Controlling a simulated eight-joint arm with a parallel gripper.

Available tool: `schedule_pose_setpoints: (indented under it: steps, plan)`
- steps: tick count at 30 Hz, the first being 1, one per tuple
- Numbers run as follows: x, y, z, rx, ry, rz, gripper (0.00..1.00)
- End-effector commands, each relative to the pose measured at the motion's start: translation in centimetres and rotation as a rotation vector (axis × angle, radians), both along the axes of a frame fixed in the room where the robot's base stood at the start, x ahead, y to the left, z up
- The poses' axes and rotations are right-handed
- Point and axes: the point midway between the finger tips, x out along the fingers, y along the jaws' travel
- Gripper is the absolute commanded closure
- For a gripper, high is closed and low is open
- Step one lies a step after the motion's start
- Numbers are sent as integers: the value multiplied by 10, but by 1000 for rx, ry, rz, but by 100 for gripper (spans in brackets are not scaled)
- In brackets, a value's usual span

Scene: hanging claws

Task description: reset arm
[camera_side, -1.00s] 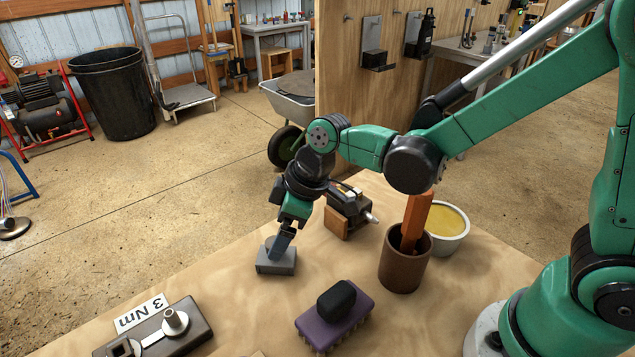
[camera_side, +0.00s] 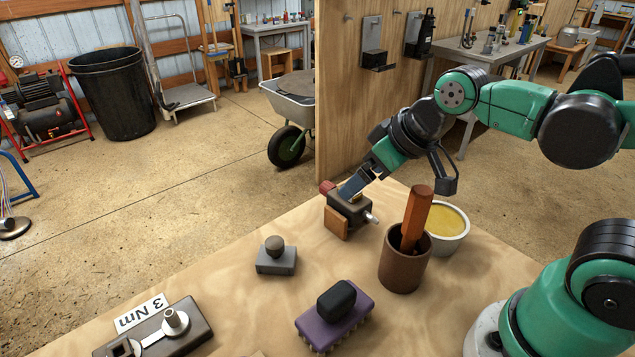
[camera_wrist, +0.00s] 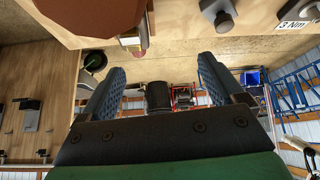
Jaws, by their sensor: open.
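My gripper (camera_side: 352,187) shows in the side view at the back edge of the table, its blue-padded fingers pointing down to the left. It overlaps the dark device with a red knob (camera_side: 349,208) there; I cannot tell whether they touch. In the wrist view my gripper (camera_wrist: 160,72) is open, its two fingers wide apart with nothing between them. The grey block with a round knob (camera_side: 276,260) stands free on the table. It also shows at the top of the wrist view (camera_wrist: 218,14).
A brown cup (camera_side: 404,272) with an orange-brown bar and a tub of yellow stuff (camera_side: 450,226) stand right of the device. A purple brush (camera_side: 335,322) and a wrench board (camera_side: 170,335) lie nearer. A wooden panel (camera_side: 350,110) with black holders rises behind.

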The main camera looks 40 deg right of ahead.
Motion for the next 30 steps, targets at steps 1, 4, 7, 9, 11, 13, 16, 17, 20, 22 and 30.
schedule_pose_setpoints:
  steps: [1,4,7,9,11,13,16,17,20,22,30]
  plan:
    - [-5,-7,-1,7,-17,-49,12]
    - [-9,-14,-2,19,-43,-113,12]
    - [-11,-16,-2,23,-52,-135,12]
    - [-11,-16,-2,24,-53,-137,12]
    - [-11,-16,-2,24,-52,-135,12]
    - [-11,-16,-2,24,-52,-134,12]
    - [-11,-16,-2,24,-51,-133,12]
    - [-11,-16,-2,24,-51,-133,12]
    - [-11,-16,-2,23,-51,-132,12]
    - [-11,-16,-2,23,-51,-132,12]
    - [-11,-16,-2,23,-51,-131,12]
